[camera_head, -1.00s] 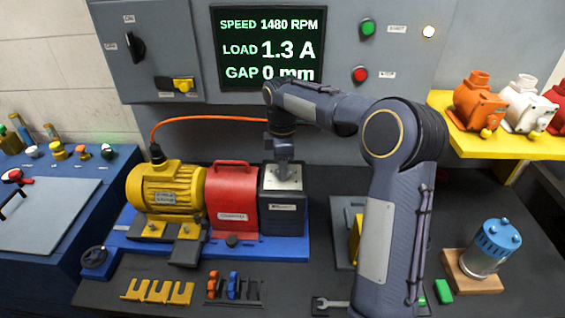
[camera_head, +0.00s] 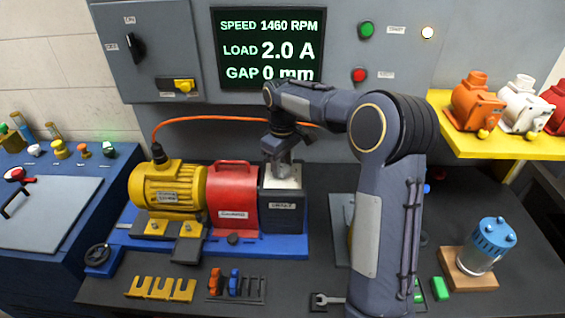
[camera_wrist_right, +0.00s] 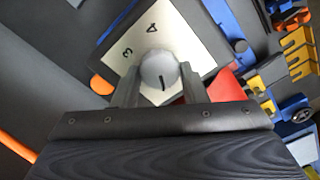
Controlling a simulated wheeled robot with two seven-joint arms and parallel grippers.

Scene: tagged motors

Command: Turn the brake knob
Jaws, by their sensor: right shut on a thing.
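The brake knob (camera_wrist_right: 158,68) is a round grey knob with a dark mark, on a pale plate (camera_wrist_right: 188,22) where a 3 and a 4 show. The plate tops the dark brake box (camera_head: 283,217), right of the red guard (camera_head: 232,195) and the yellow motor (camera_head: 168,188). My right gripper (camera_head: 283,168) reaches down onto the box top, and in the right wrist view its fingers (camera_wrist_right: 160,88) are shut on the knob from both sides. In the head view the gripper hides the knob. My left gripper is not in view.
The screen (camera_head: 267,47) reads speed 1460 RPM, load 2.0 A, gap 0 mm. An orange cable (camera_head: 215,120) runs behind the motor. A blue-topped jar (camera_head: 492,245) stands at the right. A yellow shelf (camera_head: 515,145) holds spare motors. My right arm covers part of the bench.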

